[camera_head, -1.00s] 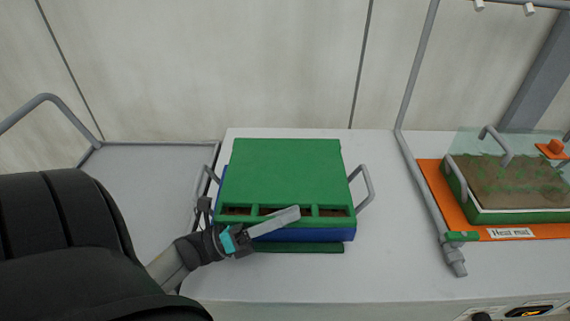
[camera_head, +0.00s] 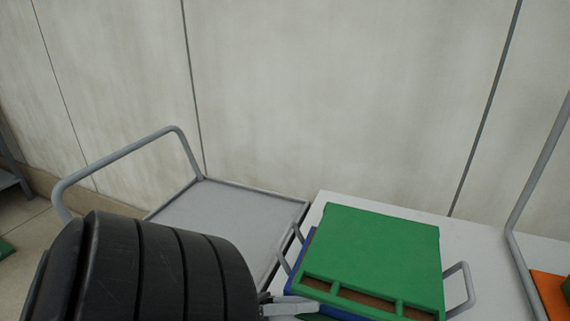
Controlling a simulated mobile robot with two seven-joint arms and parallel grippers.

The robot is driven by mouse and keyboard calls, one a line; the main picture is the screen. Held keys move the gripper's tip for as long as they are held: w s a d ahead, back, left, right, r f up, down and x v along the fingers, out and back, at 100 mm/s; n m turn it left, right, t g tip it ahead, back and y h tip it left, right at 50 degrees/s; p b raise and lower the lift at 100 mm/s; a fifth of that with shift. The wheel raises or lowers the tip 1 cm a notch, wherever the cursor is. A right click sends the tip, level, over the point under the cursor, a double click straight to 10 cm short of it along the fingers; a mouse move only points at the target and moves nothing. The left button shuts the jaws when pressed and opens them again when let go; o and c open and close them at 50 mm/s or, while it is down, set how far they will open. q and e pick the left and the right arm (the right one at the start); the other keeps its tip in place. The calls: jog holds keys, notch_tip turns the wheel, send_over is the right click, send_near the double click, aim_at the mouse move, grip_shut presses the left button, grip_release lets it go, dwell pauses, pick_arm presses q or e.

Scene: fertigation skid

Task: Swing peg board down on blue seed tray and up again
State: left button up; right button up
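The green peg board (camera_head: 372,249) lies down flat over the blue seed tray (camera_head: 300,262) at the lower right. Little of the blue tray shows, mainly along its left side. Brown soil shows through openings near the board's front edge. Metal handles stand at both sides of the tray. My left gripper (camera_head: 292,307) is at the bottom edge of the picture, by the front left corner of the board and tray. Its pale finger points right. My own dark arm hides much of it, so I cannot tell its opening or contact. My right gripper is out of view.
A grey cart (camera_head: 228,214) with a tubular handle stands left of the white bench (camera_head: 462,232). An upright grey pipe (camera_head: 537,165) and part of an orange mat (camera_head: 549,290) are at the right edge. The wall behind is bare.

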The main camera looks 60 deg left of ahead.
pick_arm(q)
jog(key=v, duration=0.3)
jog(key=shift+s+a+f+b, duration=0.15)
jog(key=shift+s+b, duration=0.15)
jog(key=shift+s+a, duration=0.15)
jog(key=shift+s, duration=0.05)
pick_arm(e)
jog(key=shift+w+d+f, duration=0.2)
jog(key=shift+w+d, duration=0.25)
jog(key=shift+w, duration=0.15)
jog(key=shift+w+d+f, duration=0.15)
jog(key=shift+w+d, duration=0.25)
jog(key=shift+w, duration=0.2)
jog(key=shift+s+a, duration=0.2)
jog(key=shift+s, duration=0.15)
